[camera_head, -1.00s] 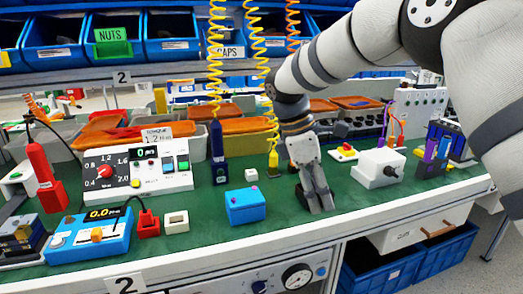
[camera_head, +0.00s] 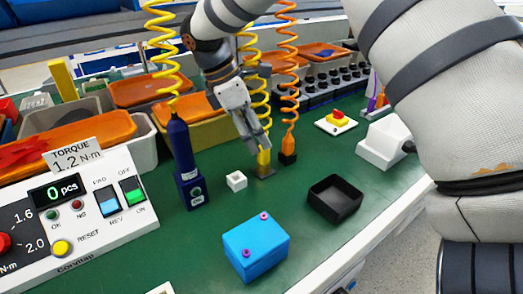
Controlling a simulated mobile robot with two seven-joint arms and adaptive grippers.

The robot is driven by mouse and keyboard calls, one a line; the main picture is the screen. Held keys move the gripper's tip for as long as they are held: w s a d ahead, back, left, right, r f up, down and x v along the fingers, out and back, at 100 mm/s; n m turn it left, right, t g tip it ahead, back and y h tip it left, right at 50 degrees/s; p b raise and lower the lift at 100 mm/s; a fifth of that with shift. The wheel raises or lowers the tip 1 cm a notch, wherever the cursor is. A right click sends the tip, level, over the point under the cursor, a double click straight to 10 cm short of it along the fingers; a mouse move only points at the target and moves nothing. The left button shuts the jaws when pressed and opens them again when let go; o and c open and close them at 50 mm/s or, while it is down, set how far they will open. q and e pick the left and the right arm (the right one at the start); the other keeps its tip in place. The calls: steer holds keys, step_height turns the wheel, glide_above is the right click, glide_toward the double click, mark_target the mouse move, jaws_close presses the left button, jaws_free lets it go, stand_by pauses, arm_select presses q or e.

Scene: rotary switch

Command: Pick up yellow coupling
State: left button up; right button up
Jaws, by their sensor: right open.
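The yellow coupling (camera_head: 264,162) stands upright on the green bench top, below a yellow coiled hose. My right gripper (camera_head: 256,138) comes down from the upper left of it, fingers open, with the fingertips close to its upper part. The fingers overlap the coupling's top in this view, so I cannot tell whether they touch it. My left gripper is not in the head view.
A white block (camera_head: 236,181), a blue tool (camera_head: 185,165) and an orange tool (camera_head: 289,148) stand close by. A blue box (camera_head: 256,250) and a black tray (camera_head: 335,198) are nearer. A white box with a knob (camera_head: 383,139) stands to the right.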

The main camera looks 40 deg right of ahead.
steer(key=x, duration=0.5)
steer(key=shift+w+d+f, duration=0.1)
steer(key=shift+d+f, duration=0.1)
steer(key=shift+f, duration=0.15)
jaws_close()
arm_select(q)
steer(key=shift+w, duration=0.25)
arm_select(e)
steer(key=shift+r, duration=0.1)
